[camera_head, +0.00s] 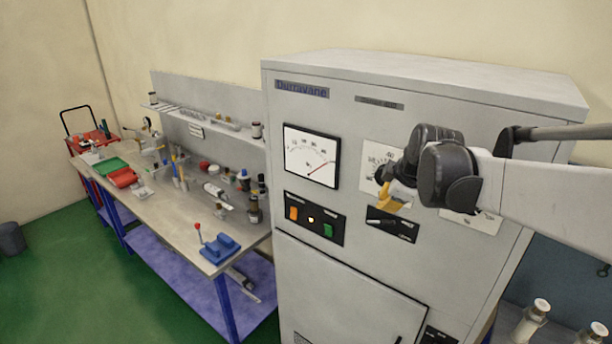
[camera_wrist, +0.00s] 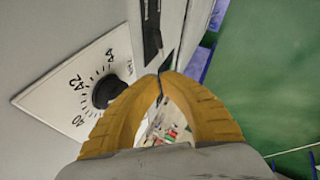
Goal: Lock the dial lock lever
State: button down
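The dial on the cabinet front is a black knob (camera_wrist: 108,92) on a white numbered plate (camera_wrist: 72,88), left of my gripper in the wrist view. In the head view this plate (camera_head: 374,155) is partly hidden by my arm. Below it sits a black panel (camera_head: 392,224) with a small lever-like part. In the wrist view a black panel (camera_wrist: 151,28) lies just beyond my fingertips. My gripper (camera_wrist: 162,76) has yellow fingers whose tips meet. I see nothing clearly held between them. In the head view my gripper (camera_head: 390,198) is close in front of the dial plate, just above the black panel.
The grey cabinet (camera_head: 350,240) also carries a gauge (camera_head: 311,157) and a switch panel (camera_head: 314,218) with orange and green switches. A cluttered workbench (camera_head: 185,225) stands to its left.

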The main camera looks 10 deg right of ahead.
aim_at(381, 222)
jog(key=w+f, duration=0.1)
jog(key=f, duration=0.1)
jog(key=w+d+f, duration=0.1)
jog(key=f, duration=0.1)
jog(key=w+d+f+p, duration=0.1)
jog(key=f, duration=0.1)
jog(key=shift+d+f, duration=0.35)
jog(key=shift+f, duration=0.15)
jog(key=shift+d, duration=0.1)
jog(key=shift+s+f+t+b, duration=0.15)
jog(key=shift+t+b, duration=0.15)
jog(key=shift+b, duration=0.3)
